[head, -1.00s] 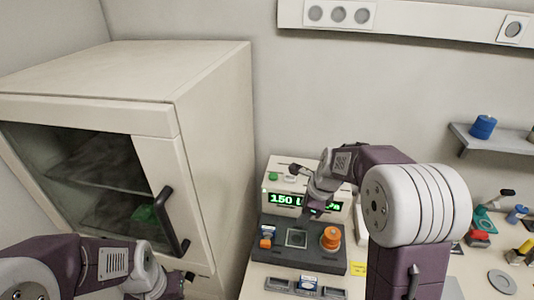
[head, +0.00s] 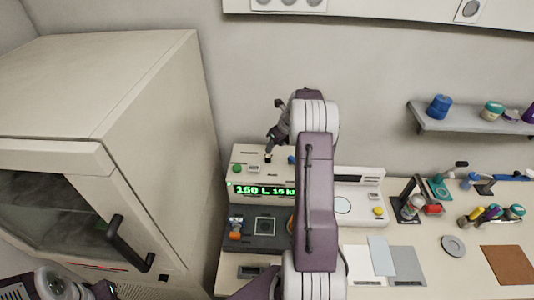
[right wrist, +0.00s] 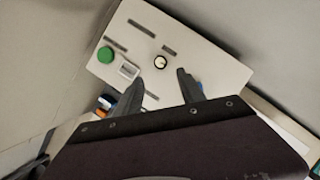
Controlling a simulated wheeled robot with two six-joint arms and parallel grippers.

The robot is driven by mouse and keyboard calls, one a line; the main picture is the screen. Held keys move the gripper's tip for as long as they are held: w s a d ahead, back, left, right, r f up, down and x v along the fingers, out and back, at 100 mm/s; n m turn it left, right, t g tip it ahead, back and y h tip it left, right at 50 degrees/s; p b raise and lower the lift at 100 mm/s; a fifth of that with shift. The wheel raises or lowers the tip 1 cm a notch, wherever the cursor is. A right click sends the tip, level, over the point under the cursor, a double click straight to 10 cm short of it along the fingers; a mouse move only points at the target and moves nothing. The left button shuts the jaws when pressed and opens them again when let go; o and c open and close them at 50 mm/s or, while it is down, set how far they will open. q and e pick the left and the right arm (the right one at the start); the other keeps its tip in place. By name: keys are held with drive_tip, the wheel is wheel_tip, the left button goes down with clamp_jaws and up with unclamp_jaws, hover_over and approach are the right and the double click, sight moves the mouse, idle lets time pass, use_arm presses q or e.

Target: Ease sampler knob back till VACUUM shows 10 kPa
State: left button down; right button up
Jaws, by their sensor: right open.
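The sampler is a cream and dark grey unit (head: 280,226) below the wall in the head view. Its green display (head: 262,190) reads about "160 L 15 k", with the right end hidden by my right arm. A small round knob with a pale cap (right wrist: 160,62) stands on the cream top panel in the right wrist view; whether it is the sampler knob I cannot tell. My right gripper (right wrist: 160,80) is open, its two fingers apart on either side just short of that knob, holding nothing. My left gripper (head: 95,291) is partly in view at the lower left; its jaws are unclear.
A green button (right wrist: 105,54) and a white switch (right wrist: 128,70) sit left of the knob. A large cream cabinet (head: 165,120) stands close on the left. Another cream device (head: 358,190) is to the right, behind grey and white sheets.

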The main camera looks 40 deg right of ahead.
sight(269, 157)
drive_tip(key=p+x, duration=0.3)
drive_tip(key=x, duration=0.5)
drive_tip(key=shift+w+d+f, duration=0.1)
drive_tip(key=shift+w+f, duration=0.1)
drive_tip(key=shift+w, duration=0.05)
drive_tip(key=shift+w+f, duration=0.1)
drive_tip(key=shift+f, duration=0.3)
clamp_jaws()
